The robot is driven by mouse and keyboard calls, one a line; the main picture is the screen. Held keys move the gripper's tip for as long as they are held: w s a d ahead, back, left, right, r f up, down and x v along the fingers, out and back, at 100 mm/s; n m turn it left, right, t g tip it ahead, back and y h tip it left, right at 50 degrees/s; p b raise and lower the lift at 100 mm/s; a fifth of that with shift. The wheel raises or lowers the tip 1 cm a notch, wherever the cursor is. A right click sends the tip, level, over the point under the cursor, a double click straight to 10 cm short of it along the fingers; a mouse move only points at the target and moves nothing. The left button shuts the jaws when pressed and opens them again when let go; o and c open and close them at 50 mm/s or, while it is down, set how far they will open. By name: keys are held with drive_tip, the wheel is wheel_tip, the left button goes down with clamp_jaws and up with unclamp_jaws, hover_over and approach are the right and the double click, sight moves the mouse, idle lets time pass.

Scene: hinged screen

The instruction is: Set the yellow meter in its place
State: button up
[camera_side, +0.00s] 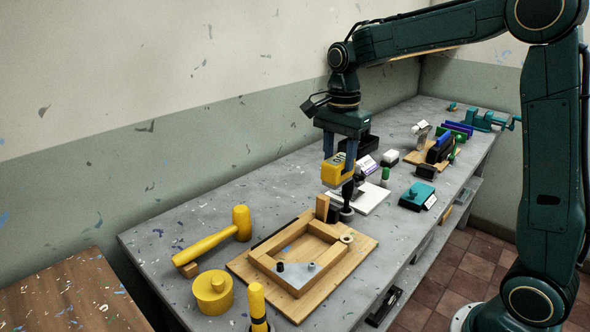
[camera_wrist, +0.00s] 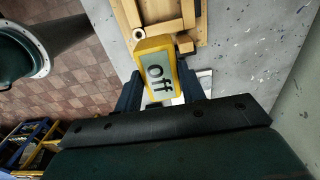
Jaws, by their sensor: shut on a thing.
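The yellow meter (camera_side: 338,169) is held between the fingers of my gripper (camera_side: 340,150), above the grey bench. In the wrist view the meter (camera_wrist: 157,68) shows a pale display reading "off", with a gripper finger on each side of it. My gripper (camera_wrist: 162,95) is shut on it. Under it in the side view are a white board (camera_side: 370,200) and a small dark upright object (camera_side: 347,212). The meter hides part of what lies behind it. I cannot tell from these views which spot is the meter's place.
A wooden frame on a board (camera_side: 310,255) lies nearer the camera, with a yellow mallet (camera_side: 222,238) and yellow round container (camera_side: 212,292) to its left. A teal box (camera_side: 417,196) and a wooden rack (camera_side: 432,152) stand further right. Bare bench shows at the left.

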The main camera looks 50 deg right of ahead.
drive_tip(key=s+d, duration=0.5)
drive_tip(key=d, duration=0.4)
drive_tip(key=s+d, duration=0.5)
drive_tip(key=d, duration=0.4)
wheel_tip(320, 180, down, 11)
drive_tip(key=shift+w+f, duration=0.1)
drive_tip(key=shift+f, duration=0.1)
drive_tip(key=shift+f, duration=2.1)
drive_tip(key=shift+f, duration=0.65)
drive_tip(key=o, duration=1.1)
drive_tip(key=shift+c, duration=0.2)
